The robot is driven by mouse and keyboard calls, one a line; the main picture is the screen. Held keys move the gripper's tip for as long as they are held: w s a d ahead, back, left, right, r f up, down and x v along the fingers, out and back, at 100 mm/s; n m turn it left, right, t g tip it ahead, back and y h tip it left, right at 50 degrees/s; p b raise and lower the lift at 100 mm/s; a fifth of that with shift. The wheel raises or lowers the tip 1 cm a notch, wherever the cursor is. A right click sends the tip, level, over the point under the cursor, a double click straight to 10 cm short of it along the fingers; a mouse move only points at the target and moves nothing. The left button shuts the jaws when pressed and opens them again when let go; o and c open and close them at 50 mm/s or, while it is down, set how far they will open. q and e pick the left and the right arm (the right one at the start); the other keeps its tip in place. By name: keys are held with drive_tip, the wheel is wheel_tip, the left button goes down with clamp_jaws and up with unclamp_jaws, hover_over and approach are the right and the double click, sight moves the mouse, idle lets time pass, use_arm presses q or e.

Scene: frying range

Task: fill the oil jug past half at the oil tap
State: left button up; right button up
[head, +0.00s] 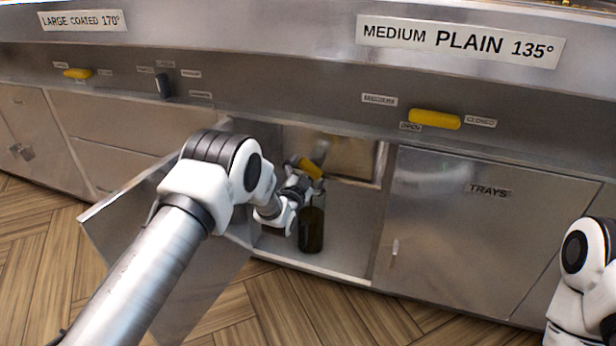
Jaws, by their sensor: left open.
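A dark brown-green jug (312,232) stands upright on the floor of an open cupboard under the range. A yellow tap handle (309,167) shows just above it, at the mouth of the cupboard. My left arm reaches into the cupboard from the left. My left gripper (303,188) is open, close to the jug's top and just below the yellow handle; I cannot tell whether it touches either. My own arm hides part of the jug and tap, and the oil level cannot be made out. My right arm shows at the right edge, with its gripper out of view.
The cupboard's open door (165,235) swings out at the left, under my left arm. A closed door labelled TRAYS (480,235) is on the right. Yellow levers (434,119) and a dark knob (163,86) sit on the front panel above. The wooden floor (330,312) in front is clear.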

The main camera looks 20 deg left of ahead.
use_arm(q)
drive_tip(key=c, duration=1.1)
drive_tip(key=n+p, duration=0.2)
drive_tip(key=n, duration=0.1)
drive_tip(key=shift+d+r, duration=0.1)
drive_tip(key=shift+n+p, duration=0.75)
drive_tip(key=shift+n, duration=1.25)
drive_tip(key=o, duration=1.1)
